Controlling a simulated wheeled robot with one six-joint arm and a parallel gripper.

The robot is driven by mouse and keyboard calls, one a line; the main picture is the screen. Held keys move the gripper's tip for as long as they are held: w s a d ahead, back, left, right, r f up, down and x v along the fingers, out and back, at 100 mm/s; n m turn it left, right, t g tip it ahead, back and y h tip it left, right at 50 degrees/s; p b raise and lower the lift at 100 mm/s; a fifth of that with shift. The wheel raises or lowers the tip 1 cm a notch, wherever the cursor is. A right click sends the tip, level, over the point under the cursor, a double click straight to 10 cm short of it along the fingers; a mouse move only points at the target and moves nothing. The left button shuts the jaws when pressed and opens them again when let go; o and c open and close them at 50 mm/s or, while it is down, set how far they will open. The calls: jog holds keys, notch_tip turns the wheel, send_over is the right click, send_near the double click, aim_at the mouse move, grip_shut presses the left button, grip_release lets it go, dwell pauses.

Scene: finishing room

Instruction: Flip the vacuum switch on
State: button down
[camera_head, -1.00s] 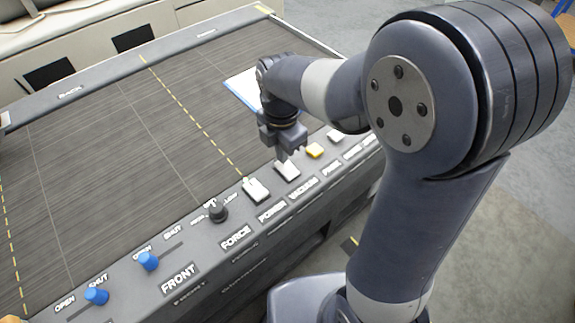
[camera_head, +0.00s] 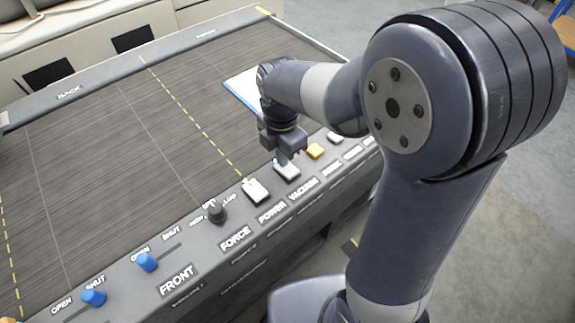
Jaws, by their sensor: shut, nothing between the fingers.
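The vacuum switch (camera_head: 288,173) is a pale rocker-like block on the grey front panel, above the printed VACUUM label (camera_head: 303,190). My gripper (camera_head: 283,160) is shut and empty, pointing down at the back part of this switch. The fingertips overlap the switch in the picture; I cannot tell whether they touch it. They hide part of its far edge, and its on or off position is not clear. The similar power switch (camera_head: 256,191) sits to its left, above the POWER label.
A black force knob (camera_head: 217,212) and blue sliders (camera_head: 147,262) (camera_head: 94,298) lie to the left. A white-and-blue sheet (camera_head: 243,92) lies on the dark table bed (camera_head: 110,140), otherwise mostly clear.

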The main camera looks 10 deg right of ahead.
notch_tip(320, 180, up, 7)
jog(key=p, duration=0.5)
jog(key=shift+p, duration=0.4)
jog(key=shift+f, duration=0.15)
notch_tip(320, 180, down, 7)
jog(key=b, duration=0.6)
jog(key=shift+r, duration=0.3)
